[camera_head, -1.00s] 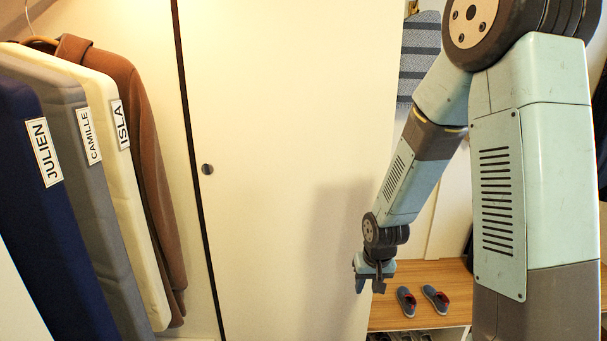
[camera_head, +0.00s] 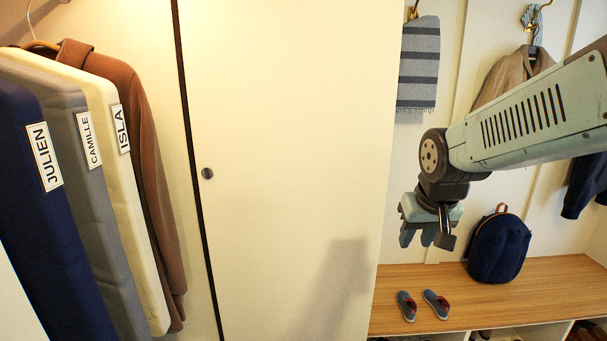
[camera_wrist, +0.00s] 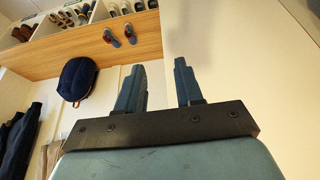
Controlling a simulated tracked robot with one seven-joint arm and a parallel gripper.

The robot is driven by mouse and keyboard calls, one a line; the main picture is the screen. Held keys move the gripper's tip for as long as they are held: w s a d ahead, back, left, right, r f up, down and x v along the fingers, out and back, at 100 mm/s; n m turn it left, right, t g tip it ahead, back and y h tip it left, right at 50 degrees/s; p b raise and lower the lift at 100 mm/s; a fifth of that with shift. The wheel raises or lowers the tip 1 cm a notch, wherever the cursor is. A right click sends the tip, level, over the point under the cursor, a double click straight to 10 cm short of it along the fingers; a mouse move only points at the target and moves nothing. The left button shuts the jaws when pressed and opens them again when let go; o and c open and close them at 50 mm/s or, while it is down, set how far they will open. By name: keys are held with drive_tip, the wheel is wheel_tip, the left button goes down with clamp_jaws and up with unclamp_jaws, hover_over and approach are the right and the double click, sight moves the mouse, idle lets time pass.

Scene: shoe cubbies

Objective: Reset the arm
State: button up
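My gripper (camera_head: 427,236) hangs in the air in front of the back wall, above the wooden bench (camera_head: 540,285), with its fingers pointing down. In the wrist view its two blue fingers (camera_wrist: 157,88) stand apart with nothing between them, so it is open and empty. My arm reaches in from the right side of the head view, with its forearm sloping down to the wrist.
A pair of grey shoes (camera_head: 422,305) sits on the bench, beside a navy backpack (camera_head: 499,248). Cubbies with shoes lie below. A sliding door (camera_head: 285,150) is at centre. Labelled garment covers (camera_head: 75,200) hang left. A striped scarf (camera_head: 418,65) and coats hang behind.

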drive_tip(key=s+d+r+t, duration=0.1)
drive_tip(key=s+r, duration=0.5)
drive_tip(key=s, duration=0.3)
drive_tip(key=shift+s+d+r, duration=0.2)
drive_tip(key=shift+s+r, duration=0.05)
drive_tip(key=shift+s, duration=0.05)
